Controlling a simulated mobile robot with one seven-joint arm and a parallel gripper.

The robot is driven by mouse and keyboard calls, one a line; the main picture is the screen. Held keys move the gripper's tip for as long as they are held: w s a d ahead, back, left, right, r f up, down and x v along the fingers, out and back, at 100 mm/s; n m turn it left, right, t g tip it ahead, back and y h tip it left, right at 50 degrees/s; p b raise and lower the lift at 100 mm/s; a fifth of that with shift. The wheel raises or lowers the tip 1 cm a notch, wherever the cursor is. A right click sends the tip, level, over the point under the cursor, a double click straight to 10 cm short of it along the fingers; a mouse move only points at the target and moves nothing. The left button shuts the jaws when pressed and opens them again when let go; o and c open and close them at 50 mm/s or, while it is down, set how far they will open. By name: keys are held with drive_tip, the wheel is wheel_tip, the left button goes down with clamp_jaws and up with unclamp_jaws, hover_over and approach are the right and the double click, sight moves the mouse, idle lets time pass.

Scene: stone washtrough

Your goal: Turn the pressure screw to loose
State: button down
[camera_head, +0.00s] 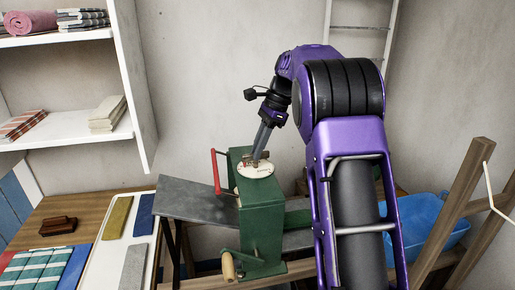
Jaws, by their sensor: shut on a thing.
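A green wringer (262,220) stands on a grey bench. On its top is a round, pale dial plate (262,172) with dark markings too small to read. The pressure screw's small brown knob (253,163) shows at the middle of the plate. My gripper (257,157) comes down from above right, with its fingers shut on the knob. The fingers hide part of the knob, so its exact turn cannot be told.
A red bar handle (215,172) is on the wringer's left side. A crank with a wooden grip (228,267) sticks out at its front. A blue tub (428,225) and a wooden frame (455,215) stand right. A white shelf (70,128) with folded cloths is left.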

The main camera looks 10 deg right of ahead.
drive_tip(key=shift+m+t, duration=0.3)
drive_tip(key=shift+m, duration=0.4)
drive_tip(key=c, duration=0.9)
unclamp_jaws()
drive_tip(key=shift+v, duration=8.7)
